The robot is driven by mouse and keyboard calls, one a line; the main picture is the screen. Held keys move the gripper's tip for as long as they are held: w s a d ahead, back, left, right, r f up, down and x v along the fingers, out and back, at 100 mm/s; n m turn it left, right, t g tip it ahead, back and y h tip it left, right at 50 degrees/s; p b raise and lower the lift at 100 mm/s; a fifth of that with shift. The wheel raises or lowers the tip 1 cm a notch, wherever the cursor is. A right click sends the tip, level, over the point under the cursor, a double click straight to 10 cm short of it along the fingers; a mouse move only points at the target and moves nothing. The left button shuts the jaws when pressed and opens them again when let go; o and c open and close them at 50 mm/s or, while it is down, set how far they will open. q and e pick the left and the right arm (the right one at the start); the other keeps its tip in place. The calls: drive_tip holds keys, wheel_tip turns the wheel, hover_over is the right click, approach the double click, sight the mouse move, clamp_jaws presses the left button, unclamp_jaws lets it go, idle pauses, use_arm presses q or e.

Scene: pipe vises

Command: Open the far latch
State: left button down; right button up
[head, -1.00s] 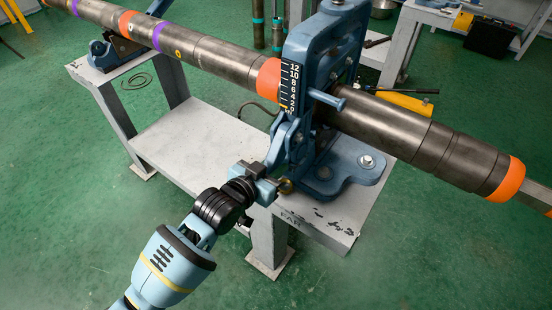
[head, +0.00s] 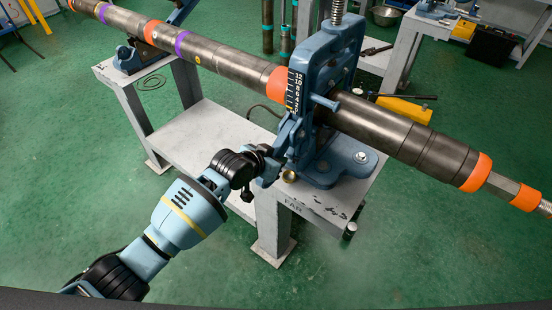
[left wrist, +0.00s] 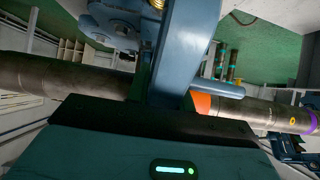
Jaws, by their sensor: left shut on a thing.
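The far vise (head: 340,75) is a tall blue frame clamped around a long steel pipe (head: 385,118), on a stand end marked FAR. Its blue latch lever (head: 287,134) is on the near-left side, below a black number scale (head: 293,90). My left gripper (head: 270,166) is shut on the lower end of the latch lever, beside the vise base. Its fingertips partly hide the gripped part. In the left wrist view, the blue vise frame (left wrist: 188,45) and its side pin (left wrist: 222,88) fill the middle; the fingertips do not show clearly. My right gripper is not in view.
The grey stand (head: 205,135) runs back left to another blue vise (head: 130,58). A brass knob (head: 289,176) lies close beneath my left gripper. The pipe extends right past the stand. Open green floor (head: 90,210) lies left.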

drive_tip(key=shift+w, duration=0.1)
use_arm(q)
drive_tip(key=c, duration=1.2)
unclamp_jaws()
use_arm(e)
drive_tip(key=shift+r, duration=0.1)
use_arm(q)
drive_tip(key=p+v, duration=0.1)
drive_tip(key=v, duration=0.5)
drive_tip(key=shift+r, duration=0.15)
drive_tip(key=shift+v, duration=0.85)
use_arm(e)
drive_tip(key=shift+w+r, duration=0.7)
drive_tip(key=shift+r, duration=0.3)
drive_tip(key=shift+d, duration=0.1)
